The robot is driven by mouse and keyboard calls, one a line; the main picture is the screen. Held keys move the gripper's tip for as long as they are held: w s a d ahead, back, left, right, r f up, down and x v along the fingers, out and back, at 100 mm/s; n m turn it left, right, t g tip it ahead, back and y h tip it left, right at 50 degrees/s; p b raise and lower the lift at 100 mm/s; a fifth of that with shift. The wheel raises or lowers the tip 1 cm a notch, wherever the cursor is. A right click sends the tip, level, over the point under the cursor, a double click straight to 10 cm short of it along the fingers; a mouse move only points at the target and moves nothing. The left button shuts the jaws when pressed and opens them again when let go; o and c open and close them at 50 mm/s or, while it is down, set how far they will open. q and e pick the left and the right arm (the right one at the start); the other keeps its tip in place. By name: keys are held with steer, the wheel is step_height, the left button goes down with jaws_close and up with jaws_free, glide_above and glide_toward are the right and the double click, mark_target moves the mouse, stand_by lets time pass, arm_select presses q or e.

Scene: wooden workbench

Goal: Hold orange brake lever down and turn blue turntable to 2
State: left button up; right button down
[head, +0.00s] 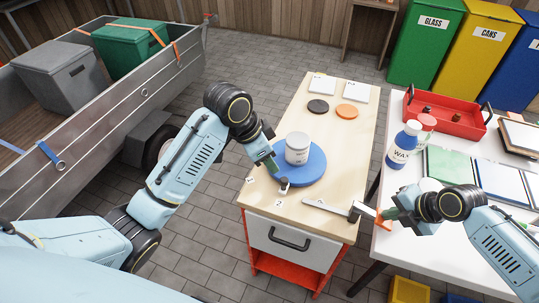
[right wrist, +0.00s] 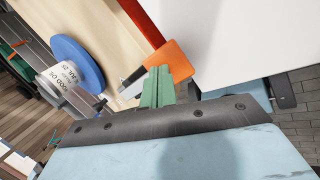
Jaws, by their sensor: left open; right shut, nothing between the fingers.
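The blue turntable (head: 318,172) lies on the wooden bench top and carries a white can (head: 297,147); both also show in the right wrist view. My left gripper (head: 277,174) is open at the turntable's front-left rim, by a small dark knob (head: 284,184); whether its fingers touch the knob I cannot tell. A printed 2 (head: 279,203) is on the bench in front of the turntable. The brake lever's grey bar (head: 335,207) ends in an orange pad (right wrist: 168,60) beyond the bench's right edge. My right gripper (right wrist: 157,88) is shut and empty, its green fingertips over or against the pad.
A black disc (head: 318,106) and an orange disc (head: 347,111) lie behind the turntable. The white table (head: 402,240) at the right holds a WAX bottle (head: 402,146), a red tray (head: 450,122) and books. A grey trailer (head: 120,95) stands at the left.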

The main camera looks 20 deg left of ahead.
step_height(320, 180, up, 8)
steer(key=p, duration=0.5)
steer(key=shift+f+p, duration=0.25)
steer(key=shift+p, duration=0.05)
